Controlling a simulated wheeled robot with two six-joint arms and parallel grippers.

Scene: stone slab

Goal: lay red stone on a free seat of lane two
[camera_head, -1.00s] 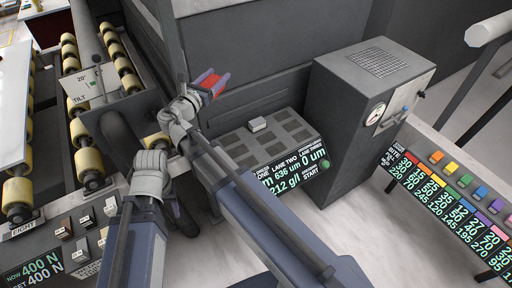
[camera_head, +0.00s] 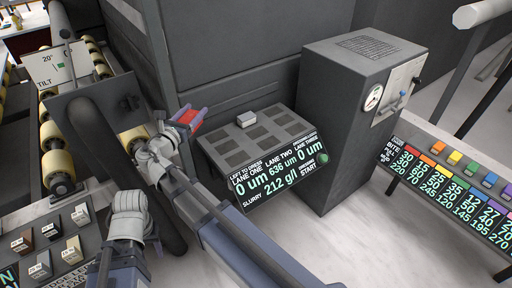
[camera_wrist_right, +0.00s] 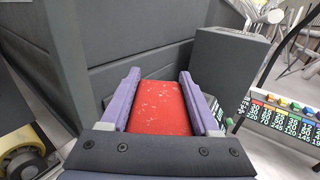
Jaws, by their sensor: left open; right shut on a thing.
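The red stone (camera_wrist_right: 160,107) is a flat red slab with pale specks, held between the purple fingers of my right gripper (camera_wrist_right: 161,92). In the head view my right gripper (camera_head: 190,116) holds the stone (camera_head: 188,117) just beyond the left edge of the dark lane bench (camera_head: 213,153). The bench has rows of dark recessed seats above a panel reading lane one, two and three. A pale grey block (camera_head: 246,119) sits at the back of the middle column, apparently lane two. The nearer middle seats look empty. My left gripper (camera_head: 130,208) is low at left, its fingers mostly hidden, holding nothing visible.
A tall grey cabinet with a gauge (camera_head: 350,115) stands right of the bench. A dark wall (camera_head: 235,55) rises behind it. A roller conveyor (camera_head: 58,150) and a panel of small blocks (camera_head: 48,246) lie left. A rack of coloured tabs (camera_head: 455,180) is at right.

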